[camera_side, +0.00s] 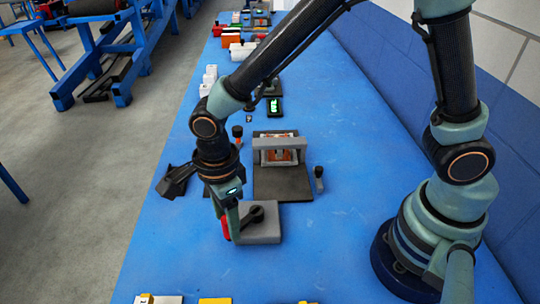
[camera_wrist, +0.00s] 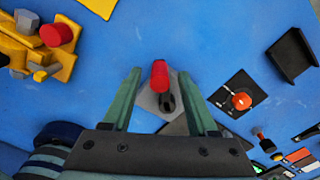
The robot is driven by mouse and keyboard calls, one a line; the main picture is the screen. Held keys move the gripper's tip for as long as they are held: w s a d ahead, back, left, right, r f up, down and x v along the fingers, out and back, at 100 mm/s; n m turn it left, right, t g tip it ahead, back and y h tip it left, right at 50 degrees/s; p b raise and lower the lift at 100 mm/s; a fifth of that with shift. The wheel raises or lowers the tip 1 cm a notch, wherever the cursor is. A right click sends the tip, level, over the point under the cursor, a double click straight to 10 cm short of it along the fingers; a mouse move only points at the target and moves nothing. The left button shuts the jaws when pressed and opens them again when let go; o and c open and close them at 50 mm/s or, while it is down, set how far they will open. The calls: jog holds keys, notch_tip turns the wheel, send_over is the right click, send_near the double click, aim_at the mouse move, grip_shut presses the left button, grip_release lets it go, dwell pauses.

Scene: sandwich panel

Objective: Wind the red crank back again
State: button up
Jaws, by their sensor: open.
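The red crank handle (camera_side: 225,228) stands on a grey block (camera_side: 262,235) in the side view, with a black crank arm (camera_side: 255,216) on the block's top. In the wrist view the red handle (camera_wrist: 160,76) is upright between the two green fingers, with the black hub (camera_wrist: 167,103) and the grey block (camera_wrist: 148,101) below it. My gripper (camera_side: 231,222) points down at the handle, its fingers apart on either side. It also shows open in the wrist view (camera_wrist: 160,74). I cannot tell whether a finger touches the handle.
Behind the block is a dark plate (camera_side: 282,190) with a grey bracket (camera_side: 280,143), and a small lever (camera_side: 319,177) beside it. A black tray-like piece (camera_wrist: 291,55) and an orange knob (camera_wrist: 241,100) lie right in the wrist view. A yellow fixture (camera_wrist: 62,62) is upper left.

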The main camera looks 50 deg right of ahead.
jog(key=shift+f, duration=0.6)
grip_shut()
dwell(1.1)
